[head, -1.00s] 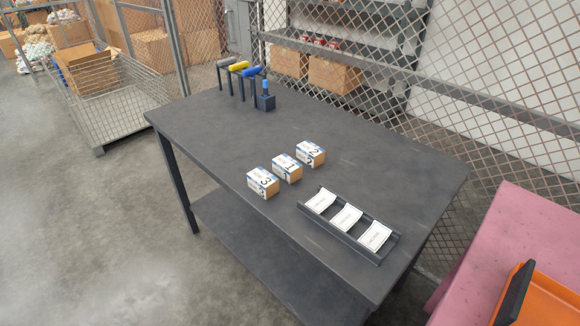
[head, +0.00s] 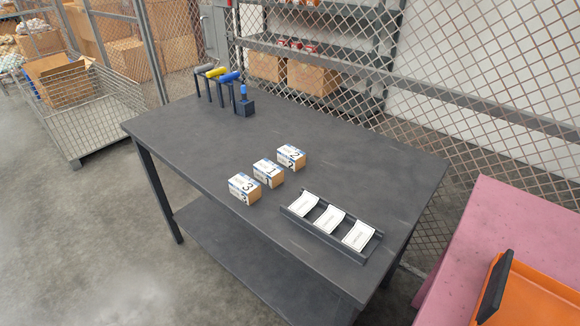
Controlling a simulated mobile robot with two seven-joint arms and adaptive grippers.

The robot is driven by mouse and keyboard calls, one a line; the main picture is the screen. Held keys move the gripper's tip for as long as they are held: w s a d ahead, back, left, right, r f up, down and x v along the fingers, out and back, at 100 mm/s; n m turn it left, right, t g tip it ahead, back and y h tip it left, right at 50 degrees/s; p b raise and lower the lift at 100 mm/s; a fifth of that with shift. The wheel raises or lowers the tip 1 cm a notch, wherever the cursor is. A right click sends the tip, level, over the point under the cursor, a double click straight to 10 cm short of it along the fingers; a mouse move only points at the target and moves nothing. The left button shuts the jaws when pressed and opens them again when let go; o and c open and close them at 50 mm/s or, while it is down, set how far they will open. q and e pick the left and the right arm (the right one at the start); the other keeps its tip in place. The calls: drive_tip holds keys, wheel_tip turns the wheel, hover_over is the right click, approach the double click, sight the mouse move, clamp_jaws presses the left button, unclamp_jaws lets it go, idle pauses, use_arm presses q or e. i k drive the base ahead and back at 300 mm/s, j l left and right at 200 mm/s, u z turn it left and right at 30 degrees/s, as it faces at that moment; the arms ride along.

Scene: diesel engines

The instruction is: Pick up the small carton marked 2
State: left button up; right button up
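The small carton marked 2 (head: 291,157) stands on the dark grey table (head: 190,140). It is the farthest of three alike white, blue and brown cartons in a slanting row. The carton marked 1 (head: 268,172) is beside it, and the carton marked 3 (head: 244,188) is nearest to me. The number 2 shows on its top face. Neither of my grippers is in the head view.
A dark tray (head: 366,257) with three white cards lies right of the cartons. A rack with coloured handles (head: 216,84) and a small dark block (head: 244,106) stand at the back left. A pink surface (head: 510,225) with an orange bin (head: 535,295) is at right.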

sight(294, 158)
drive_tip(key=i+j, duration=0.2)
drive_tip(key=j, duration=0.2)
drive_tip(key=i+j, duration=0.25)
drive_tip(key=j, duration=0.15)
drive_tip(key=i+j, duration=0.2)
drive_tip(key=j, duration=0.15)
drive_tip(key=i+j+z, duration=0.1)
drive_tip(key=z, duration=0.25)
drive_tip(key=j+z, duration=0.35)
drive_tip(key=i+j+z, duration=0.1)
drive_tip(key=z, duration=0.25)
